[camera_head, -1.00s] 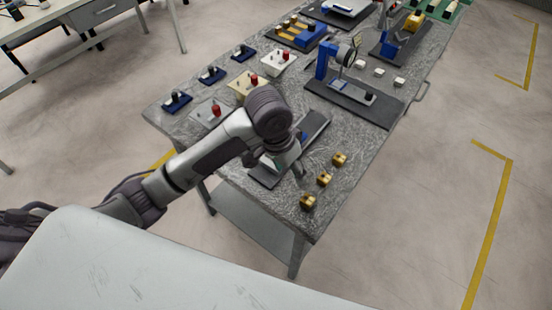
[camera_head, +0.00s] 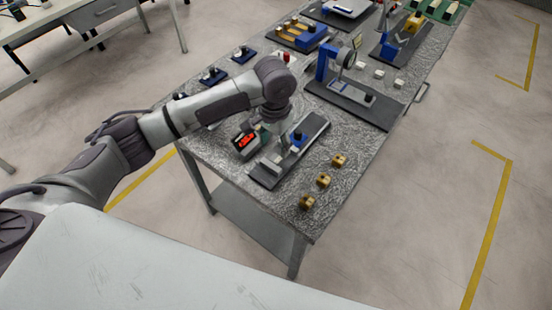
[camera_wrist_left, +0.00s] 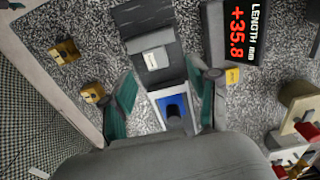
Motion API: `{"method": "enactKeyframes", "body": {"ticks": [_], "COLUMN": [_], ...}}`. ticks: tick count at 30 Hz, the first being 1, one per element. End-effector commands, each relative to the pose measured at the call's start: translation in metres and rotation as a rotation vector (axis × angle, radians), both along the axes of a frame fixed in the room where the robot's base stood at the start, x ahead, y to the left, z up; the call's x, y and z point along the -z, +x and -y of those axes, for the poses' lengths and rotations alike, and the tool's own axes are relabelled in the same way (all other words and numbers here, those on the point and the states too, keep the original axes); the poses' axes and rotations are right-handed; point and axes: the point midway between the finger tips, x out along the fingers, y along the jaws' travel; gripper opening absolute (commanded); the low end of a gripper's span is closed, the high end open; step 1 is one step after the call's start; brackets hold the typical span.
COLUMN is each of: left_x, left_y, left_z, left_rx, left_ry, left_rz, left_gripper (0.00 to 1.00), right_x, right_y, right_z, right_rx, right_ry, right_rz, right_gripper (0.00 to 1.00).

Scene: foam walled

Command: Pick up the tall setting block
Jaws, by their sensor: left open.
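My left gripper (camera_head: 281,139) is over the dark length gauge base (camera_head: 313,128) near the front of the table. In the left wrist view its teal fingers (camera_wrist_left: 160,101) are spread apart, with a blue and white part of the gauge (camera_wrist_left: 172,102) showing between them. A pale block (camera_wrist_left: 156,59) sits on the dark base beyond the fingertips. Three brass blocks stand on the table to the right: front (camera_head: 306,202), middle (camera_head: 323,180) and back (camera_head: 339,160). I cannot tell which block is the tall setting block. My right gripper is not in view.
A display (camera_head: 245,141) stands beside the gauge base and reads +35.8 in the left wrist view (camera_wrist_left: 241,32). A dial stand (camera_head: 352,100) and small white blocks (camera_head: 379,72) are farther back. The tabletop around the brass blocks is clear.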

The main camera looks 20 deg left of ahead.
Motion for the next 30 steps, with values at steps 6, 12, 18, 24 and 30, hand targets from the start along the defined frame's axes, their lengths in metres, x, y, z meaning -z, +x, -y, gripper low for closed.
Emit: {"method": "enactKeyframes", "body": {"ticks": [6, 12, 18, 24, 30], "left_x": [0.016, 0.047, 0.057, 0.056, 0.056], "left_y": [-0.002, -0.004, -0.004, -0.003, -0.003], "left_z": [0.002, 0.004, 0.005, 0.005, 0.005], "left_rx": [0.001, 0.0, 0.002, 0.002, 0.002], "left_ry": [0.0, 0.001, 0.001, 0.001, 0.001], "left_rz": [-0.003, -0.002, 0.0, 0.001, 0.001], "left_gripper": [0.6, 0.6, 0.6, 0.5, 0.17], "right_x": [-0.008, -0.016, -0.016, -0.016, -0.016], "right_y": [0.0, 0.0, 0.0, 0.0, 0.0], "right_z": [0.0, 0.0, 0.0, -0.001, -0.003], "right_rx": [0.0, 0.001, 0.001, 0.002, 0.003], "right_ry": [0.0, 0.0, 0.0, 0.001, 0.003], "right_rz": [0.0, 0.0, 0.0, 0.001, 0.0], "right_gripper": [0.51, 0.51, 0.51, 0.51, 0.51]}}
